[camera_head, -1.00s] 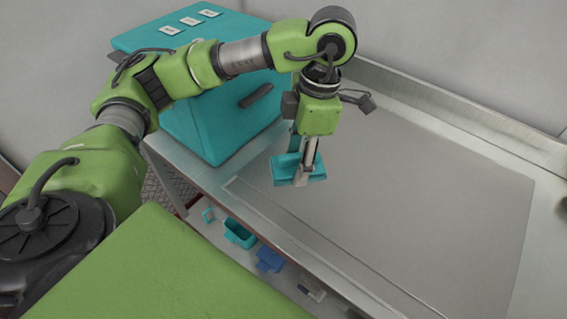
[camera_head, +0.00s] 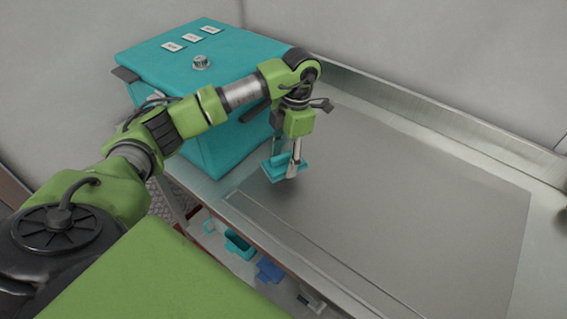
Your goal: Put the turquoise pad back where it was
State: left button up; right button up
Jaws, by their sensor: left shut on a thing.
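The turquoise pad (camera_head: 274,164) is held at the lower end of my left gripper (camera_head: 292,169), which is shut on it. The pad is close to the turquoise cabinet's right side, over the left end of the worktop; I cannot tell how far it is above the surface. My left arm reaches in from the left, and its wrist hides part of the cabinet. My right gripper does not show.
A large grey mat (camera_head: 400,190) covers the metal worktop and is clear. Turquoise and blue bins (camera_head: 268,270) sit on a shelf below.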

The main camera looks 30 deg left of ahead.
aim_at(283, 167)
pick_arm(q)
jog(key=shift+w+a+f, duration=0.3)
jog(key=shift+a+f, duration=0.05)
jog(key=shift+f, duration=0.2)
notch_tip(283, 167, down, 2)
jog(key=shift+f+p, duration=0.1)
jog(key=shift+p, duration=0.85)
jog(key=shift+f, duration=0.65)
jog(key=o, duration=1.1)
